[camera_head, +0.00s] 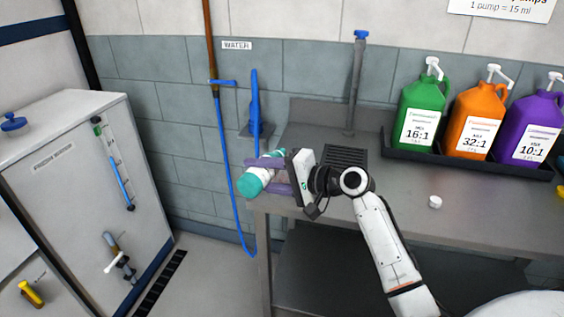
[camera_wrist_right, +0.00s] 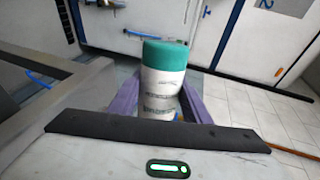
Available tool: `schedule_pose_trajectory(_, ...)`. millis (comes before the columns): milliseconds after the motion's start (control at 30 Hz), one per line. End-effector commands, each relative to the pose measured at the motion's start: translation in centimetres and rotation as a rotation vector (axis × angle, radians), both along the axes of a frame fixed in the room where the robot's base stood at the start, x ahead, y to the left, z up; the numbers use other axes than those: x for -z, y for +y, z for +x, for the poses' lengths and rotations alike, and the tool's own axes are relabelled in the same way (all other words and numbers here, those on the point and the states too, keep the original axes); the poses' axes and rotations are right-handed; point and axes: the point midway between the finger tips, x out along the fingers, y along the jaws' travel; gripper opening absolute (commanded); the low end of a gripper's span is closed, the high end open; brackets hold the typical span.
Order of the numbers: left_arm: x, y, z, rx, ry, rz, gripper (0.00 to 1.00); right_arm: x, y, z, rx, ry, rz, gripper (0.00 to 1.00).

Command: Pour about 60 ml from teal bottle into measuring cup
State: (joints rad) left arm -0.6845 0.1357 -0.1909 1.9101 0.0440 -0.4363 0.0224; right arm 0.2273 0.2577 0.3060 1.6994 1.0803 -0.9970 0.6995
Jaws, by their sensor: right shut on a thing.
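The teal bottle (camera_head: 254,183), with a pale labelled middle, is held tilted over the left end of the steel counter. It also shows in the right wrist view (camera_wrist_right: 165,54), its teal end beyond a white label with print too small to read. My right gripper (camera_head: 272,174) is shut on it, a purple finger on each side; these fingers also show in the right wrist view (camera_wrist_right: 160,108). I cannot make out a measuring cup in either view. My left gripper is not in view.
A small white cap-like thing (camera_head: 435,202) lies on the counter (camera_head: 400,183). Green (camera_head: 424,115), orange (camera_head: 476,125) and purple (camera_head: 528,129) pump jugs stand in a dark tray at the back right. A blue hose (camera_head: 232,180) hangs left of the counter. A pale cabinet (camera_head: 70,190) stands at left.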

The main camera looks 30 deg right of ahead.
Motion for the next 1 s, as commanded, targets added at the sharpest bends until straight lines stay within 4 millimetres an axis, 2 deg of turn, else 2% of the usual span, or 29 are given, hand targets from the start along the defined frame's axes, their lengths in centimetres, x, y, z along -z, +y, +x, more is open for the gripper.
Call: schedule_pose_trajectory(1000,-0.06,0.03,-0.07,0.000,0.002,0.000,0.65,-0.79,0.29,-0.10,0.000,0.027,0.057,0.17)
